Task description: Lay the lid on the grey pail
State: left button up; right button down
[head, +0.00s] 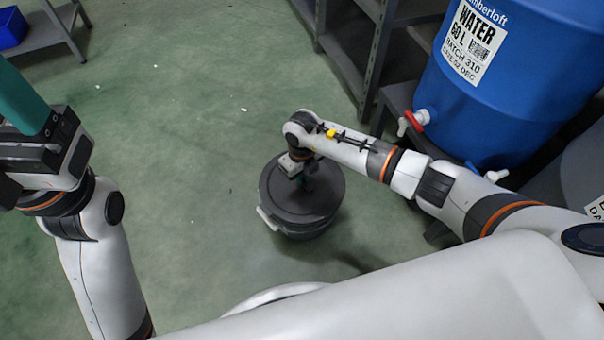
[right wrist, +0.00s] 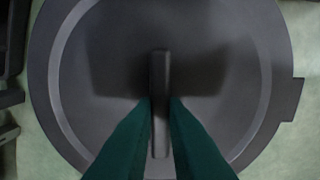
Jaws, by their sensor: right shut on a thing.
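The dark grey round lid (head: 325,192) is over the top of the grey pail (head: 305,234) in the head view. It looks level and covers the pail's mouth; I cannot tell whether it touches the rim all round. A pale handle (head: 267,218) shows on the pail's left side. My right gripper (head: 304,184) points down over the lid. In the right wrist view its green fingers (right wrist: 160,110) are shut on the lid's upright bar handle (right wrist: 160,75), and the lid (right wrist: 225,60) fills most of the picture. My left gripper (head: 22,98) is at the far left, away from the pail, its fingertips partly out of frame.
A blue water barrel (head: 530,75) with a red-and-white tap (head: 413,121) stands on a dark stand at right. Grey shelving (head: 372,50) is behind the pail. A blue bin (head: 12,28) sits on a shelf at top left. The green floor (head: 200,110) left of the pail is clear.

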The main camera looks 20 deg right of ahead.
jog(key=shift+f, duration=0.15)
jog(key=c, duration=0.9)
grip_release()
